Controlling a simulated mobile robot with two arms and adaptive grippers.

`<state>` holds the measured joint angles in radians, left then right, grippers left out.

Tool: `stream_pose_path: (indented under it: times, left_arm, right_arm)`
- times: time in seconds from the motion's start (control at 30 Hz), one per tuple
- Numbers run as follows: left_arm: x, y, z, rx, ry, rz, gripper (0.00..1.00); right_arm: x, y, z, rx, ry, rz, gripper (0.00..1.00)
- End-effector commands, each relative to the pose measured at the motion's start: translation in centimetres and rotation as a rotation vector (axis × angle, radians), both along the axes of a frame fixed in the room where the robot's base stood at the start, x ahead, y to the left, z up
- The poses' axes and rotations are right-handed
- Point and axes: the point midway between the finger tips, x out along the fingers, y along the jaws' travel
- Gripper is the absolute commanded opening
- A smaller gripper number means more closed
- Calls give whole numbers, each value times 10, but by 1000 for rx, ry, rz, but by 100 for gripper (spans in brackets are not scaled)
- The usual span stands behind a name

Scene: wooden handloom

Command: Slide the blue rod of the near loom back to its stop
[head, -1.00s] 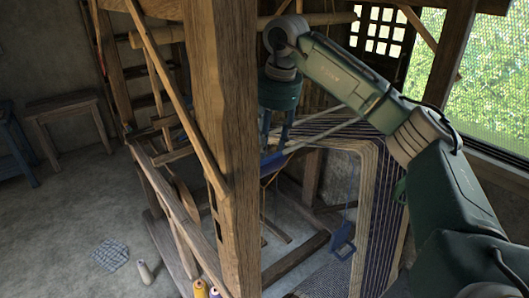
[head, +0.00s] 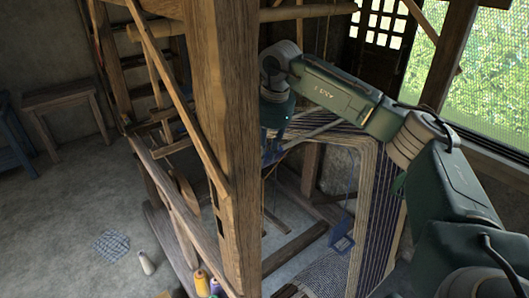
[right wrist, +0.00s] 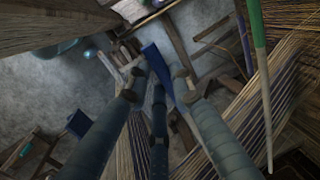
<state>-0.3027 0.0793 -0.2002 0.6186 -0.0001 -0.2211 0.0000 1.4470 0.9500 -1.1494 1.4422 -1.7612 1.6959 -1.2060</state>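A short blue bar (right wrist: 156,62), likely the blue rod, shows just past my right gripper's fingertips in the right wrist view. In the head view a blue piece (head: 270,157) shows below my right gripper (head: 273,145), partly hidden behind the thick post. My right gripper also shows in the right wrist view (right wrist: 157,88); its fingers stand apart on either side of the bar. I see no clear contact. The rod's stop cannot be made out. The near loom's striped warp (head: 375,190) drops to the right of the gripper. My left gripper is out of view.
A thick wooden post (head: 227,130) stands just left of my right gripper. A blue hanging frame (head: 342,235) is inside the loom. Bottles or spools (head: 202,283) stand by the post's foot.

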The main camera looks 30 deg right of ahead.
Motion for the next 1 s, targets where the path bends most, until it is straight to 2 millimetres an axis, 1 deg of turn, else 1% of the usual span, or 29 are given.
stream_pose_path:
  times: [0.13,0.23,0.33,0.6,0.63,0.7,1.0]
  left_arm:
    - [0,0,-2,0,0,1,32]
    - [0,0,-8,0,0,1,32]
    - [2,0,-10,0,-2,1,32]
    - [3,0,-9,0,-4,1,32]
    - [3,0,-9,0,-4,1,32]
    - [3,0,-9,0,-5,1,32]
    - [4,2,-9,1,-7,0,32]
  right_arm:
    - [-3,0,1,1,-2,0,0]
    - [-16,-1,4,2,-3,0,0]
    - [-24,-2,7,1,-2,1,0]
    - [-26,-2,9,1,0,0,0]
    - [-26,-2,9,1,0,0,28]
    - [-26,-2,9,1,0,0,41]
    - [-25,-2,9,1,-1,0,41]
